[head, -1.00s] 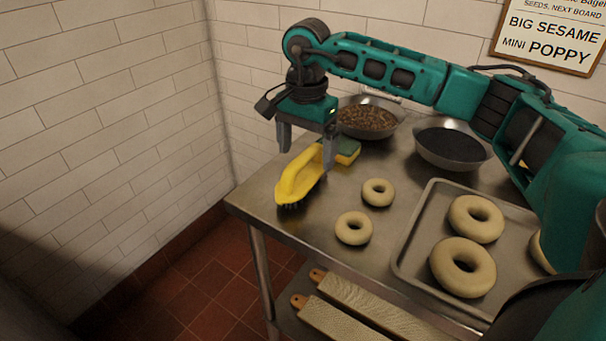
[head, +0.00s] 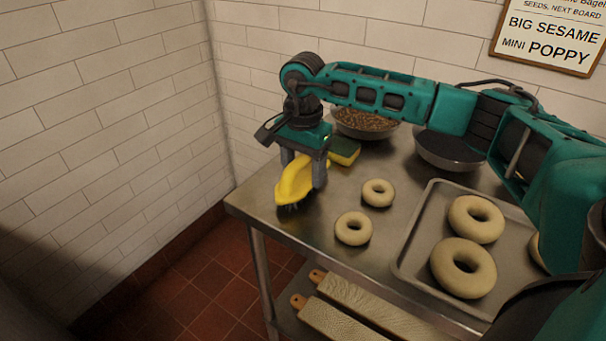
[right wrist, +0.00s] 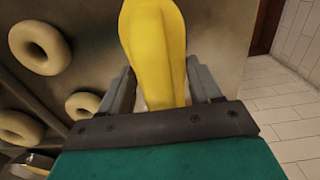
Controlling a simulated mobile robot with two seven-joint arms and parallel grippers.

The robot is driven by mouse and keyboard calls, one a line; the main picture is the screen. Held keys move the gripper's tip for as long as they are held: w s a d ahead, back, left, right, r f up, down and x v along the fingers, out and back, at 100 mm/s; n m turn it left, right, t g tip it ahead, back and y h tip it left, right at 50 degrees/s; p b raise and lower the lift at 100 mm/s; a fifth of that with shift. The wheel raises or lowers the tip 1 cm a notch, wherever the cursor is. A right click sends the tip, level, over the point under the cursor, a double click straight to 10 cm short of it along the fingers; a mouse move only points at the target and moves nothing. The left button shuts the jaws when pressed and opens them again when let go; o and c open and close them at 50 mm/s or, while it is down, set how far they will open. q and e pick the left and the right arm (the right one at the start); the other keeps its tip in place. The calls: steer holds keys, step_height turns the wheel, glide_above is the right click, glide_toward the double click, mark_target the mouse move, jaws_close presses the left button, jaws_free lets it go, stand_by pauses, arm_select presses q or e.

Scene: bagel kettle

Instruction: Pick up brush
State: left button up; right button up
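The yellow brush (head: 293,185) has dark bristles facing down and is at the left end of the metal table. My right gripper (head: 304,180) is over it, pointing down, with one finger on each side of its yellow handle. In the right wrist view, the brush handle (right wrist: 158,50) runs between the two fingers (right wrist: 160,85), which look to be against its sides. The gripper hides part of the handle. I cannot tell whether the bristles still touch the table. My left gripper is not in view.
A yellow-green sponge (head: 343,151) lies just behind the brush. Two small bagels (head: 353,229) lie to the right, and a tray (head: 412,240) holds larger ones. Two bowls (head: 450,150) stand at the back. The table's left edge (head: 240,208) is close to the brush.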

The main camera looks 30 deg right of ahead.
steer(key=c, duration=0.6)
step_height(320, 180, up, 20)
steer(key=shift+r+p, duration=0.1)
steer(key=shift+p, duration=0.8)
